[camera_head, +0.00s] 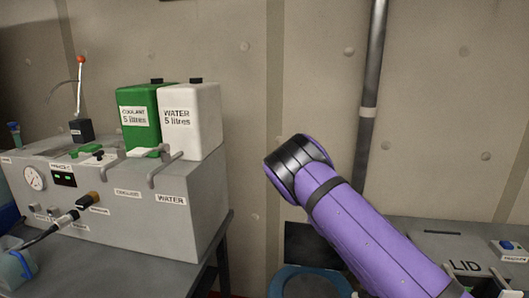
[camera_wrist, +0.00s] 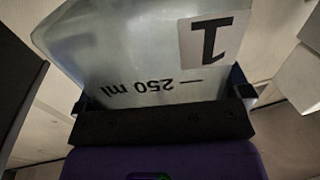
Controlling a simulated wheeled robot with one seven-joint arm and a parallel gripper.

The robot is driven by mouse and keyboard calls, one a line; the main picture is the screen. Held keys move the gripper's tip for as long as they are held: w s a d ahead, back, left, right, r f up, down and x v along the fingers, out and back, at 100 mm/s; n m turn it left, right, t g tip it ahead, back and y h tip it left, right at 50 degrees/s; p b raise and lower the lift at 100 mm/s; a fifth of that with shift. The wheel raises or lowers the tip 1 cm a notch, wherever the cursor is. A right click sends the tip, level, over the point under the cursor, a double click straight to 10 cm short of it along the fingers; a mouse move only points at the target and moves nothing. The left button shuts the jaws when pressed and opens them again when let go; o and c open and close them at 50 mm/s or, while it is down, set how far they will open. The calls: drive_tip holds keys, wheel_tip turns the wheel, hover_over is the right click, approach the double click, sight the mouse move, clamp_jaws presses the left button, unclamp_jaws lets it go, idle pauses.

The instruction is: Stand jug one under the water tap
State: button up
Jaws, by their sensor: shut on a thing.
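Jug one (camera_wrist: 130,45) is translucent and fills the upper middle of the wrist view. Its label "1" and its "250 ml" mark appear upside down there. My gripper (camera_wrist: 162,98) is shut on the jug, with a dark finger at each side. The water tap (camera_head: 165,156) is a grey bent spout on the front of the grey bench unit (camera_head: 140,215), above the word "WATER" in the head view. The white water tank (camera_head: 190,120) stands on top behind it. In the head view my purple arm shows, but my gripper and jug one cannot be made out.
A green coolant tank (camera_head: 137,140) stands left of the water tank, and a second spout (camera_head: 112,163) is left of the water tap. A dark pipe (camera_head: 370,90) runs up the wall.

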drive_tip(key=shift+r, duration=0.8)
wheel_tip(320, 180, down, 7)
drive_tip(key=shift+r, duration=3.65)
drive_tip(key=shift+f, duration=3.6)
